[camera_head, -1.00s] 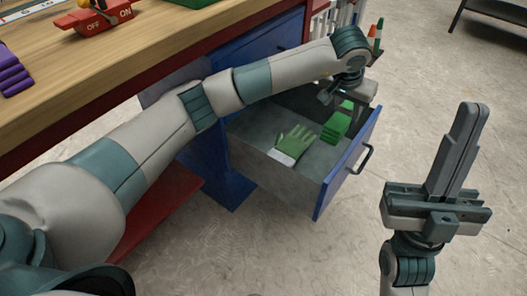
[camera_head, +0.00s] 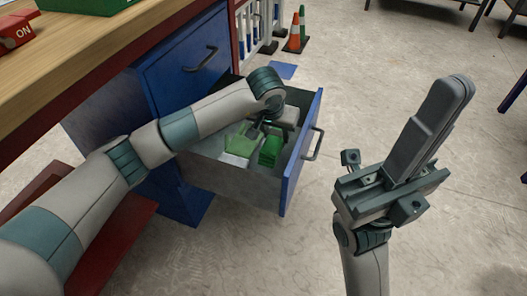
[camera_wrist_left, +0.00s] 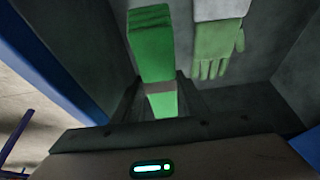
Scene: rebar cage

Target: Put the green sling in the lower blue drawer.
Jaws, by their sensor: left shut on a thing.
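The green sling (camera_head: 270,153) is a folded stack inside the open lower blue drawer (camera_head: 301,152), near its front panel. My left gripper (camera_head: 262,129) reaches down into the drawer and is shut on the sling. In the left wrist view the sling (camera_wrist_left: 152,55) runs between the two fingers (camera_wrist_left: 158,98). Whether its underside rests on the drawer floor is hard to tell. My right gripper (camera_head: 432,125) is raised to the right of the drawer, with its fingers together and nothing between them.
A green and white glove (camera_head: 240,143) lies in the drawer beside the sling; it also shows in the left wrist view (camera_wrist_left: 217,45). The upper blue drawer (camera_head: 185,70) is shut. The wooden bench (camera_head: 90,60) overhangs at left.

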